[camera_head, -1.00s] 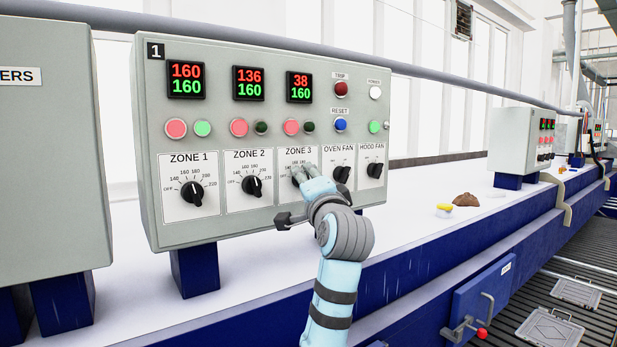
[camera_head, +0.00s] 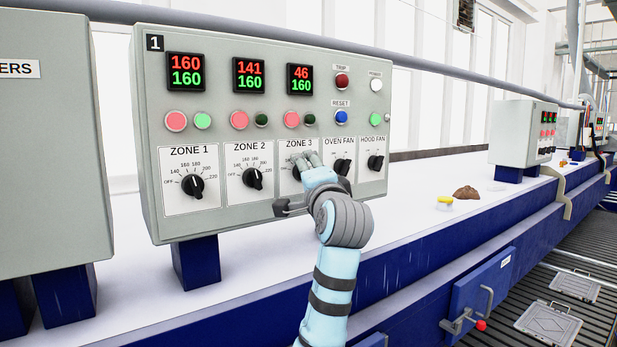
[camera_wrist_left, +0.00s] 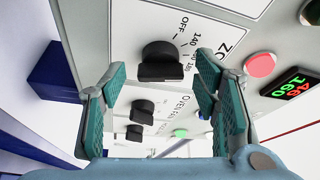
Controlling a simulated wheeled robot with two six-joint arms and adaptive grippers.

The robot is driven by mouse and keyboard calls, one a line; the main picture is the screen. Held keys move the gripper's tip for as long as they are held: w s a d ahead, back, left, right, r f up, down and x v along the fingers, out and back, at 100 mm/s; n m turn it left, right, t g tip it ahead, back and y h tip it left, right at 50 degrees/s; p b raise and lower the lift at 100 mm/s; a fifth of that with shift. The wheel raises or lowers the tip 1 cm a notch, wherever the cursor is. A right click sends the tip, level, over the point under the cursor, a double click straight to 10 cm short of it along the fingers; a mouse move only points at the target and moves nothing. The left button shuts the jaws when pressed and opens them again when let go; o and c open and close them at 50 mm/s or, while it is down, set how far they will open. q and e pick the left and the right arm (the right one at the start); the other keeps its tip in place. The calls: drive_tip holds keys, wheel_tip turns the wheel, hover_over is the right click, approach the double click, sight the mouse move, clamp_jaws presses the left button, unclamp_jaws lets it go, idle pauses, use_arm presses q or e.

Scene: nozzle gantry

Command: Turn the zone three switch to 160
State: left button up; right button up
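The zone three switch is a black rotary knob (camera_wrist_left: 160,62) on a white plate. In the head view my left gripper (camera_head: 308,162) is in front of it and hides most of the knob and its scale. In the left wrist view the left gripper (camera_wrist_left: 160,85) is open, with a teal-padded finger on each side of the knob and a visible gap on both sides. OFF, 140 and further marks show on its scale; I cannot tell where the pointer stands. The zone 3 display (camera_head: 300,79) reads 46 in red over 160 in green. My right gripper is not in view.
The grey control box (camera_head: 225,225) also carries the zone 1 knob (camera_head: 192,187), zone 2 knob (camera_head: 253,179), oven fan knob (camera_head: 342,167) and hood fan knob (camera_head: 375,163). The fan knobs are close to the right of my gripper. A brown lump (camera_head: 466,193) lies on the white surface.

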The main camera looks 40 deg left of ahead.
use_arm(q)
drive_tip(key=v, duration=1.1)
drive_tip(key=shift+s+d, duration=0.25)
drive_tip(key=shift+s, duration=0.1)
